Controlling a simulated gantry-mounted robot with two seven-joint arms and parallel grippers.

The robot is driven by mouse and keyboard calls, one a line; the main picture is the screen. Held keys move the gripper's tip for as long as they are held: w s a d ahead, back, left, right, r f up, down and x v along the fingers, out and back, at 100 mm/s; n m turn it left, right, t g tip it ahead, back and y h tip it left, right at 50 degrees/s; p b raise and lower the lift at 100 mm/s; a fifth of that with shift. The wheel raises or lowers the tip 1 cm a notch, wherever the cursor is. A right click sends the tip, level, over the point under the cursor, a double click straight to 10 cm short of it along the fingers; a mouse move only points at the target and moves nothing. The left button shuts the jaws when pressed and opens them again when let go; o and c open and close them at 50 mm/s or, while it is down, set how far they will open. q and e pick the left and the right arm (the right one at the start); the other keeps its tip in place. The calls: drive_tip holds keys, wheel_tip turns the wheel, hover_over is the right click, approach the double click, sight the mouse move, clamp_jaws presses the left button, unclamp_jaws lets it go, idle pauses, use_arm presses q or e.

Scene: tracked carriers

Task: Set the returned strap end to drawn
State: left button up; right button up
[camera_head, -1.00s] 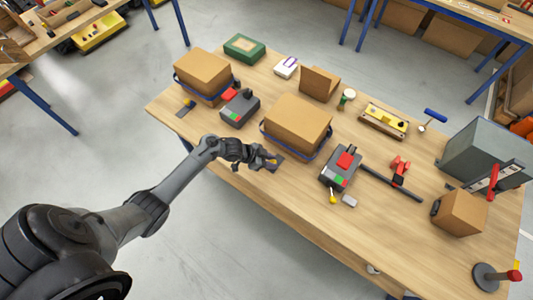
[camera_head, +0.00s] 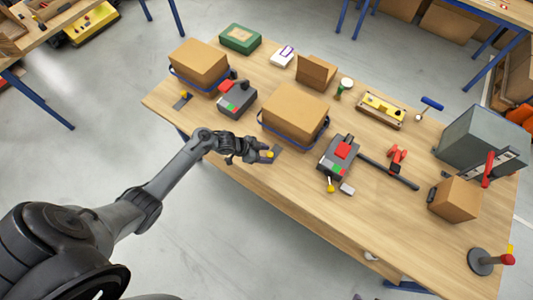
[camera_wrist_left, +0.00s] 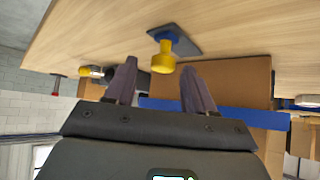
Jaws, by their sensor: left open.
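A yellow knob on a blue base stands on a small dark plate (camera_head: 278,150) at the table's front edge, before the middle cardboard box (camera_head: 297,108) with a blue strap. In the left wrist view the yellow knob (camera_wrist_left: 163,58) lies between the fingers, apart from both. My left gripper (camera_head: 265,152) is open around or just short of the knob; the exact depth is unclear. A similar knob and plate (camera_head: 183,100) sit by the left strapped box (camera_head: 199,62). My right gripper is not in view.
Two grey units with red and green parts (camera_head: 237,97) (camera_head: 337,157) stand beside the boxes. A dark bar (camera_head: 390,173), a red clamp (camera_head: 397,158) and a small box (camera_head: 454,199) are to the right. The table's front right has free room.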

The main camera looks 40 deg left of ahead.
use_arm(q)
drive_tip(key=p+v, duration=0.1)
drive_tip(key=v, duration=0.8)
drive_tip(key=shift+s+r, duration=0.2)
drive_tip(key=shift+a, duration=0.15)
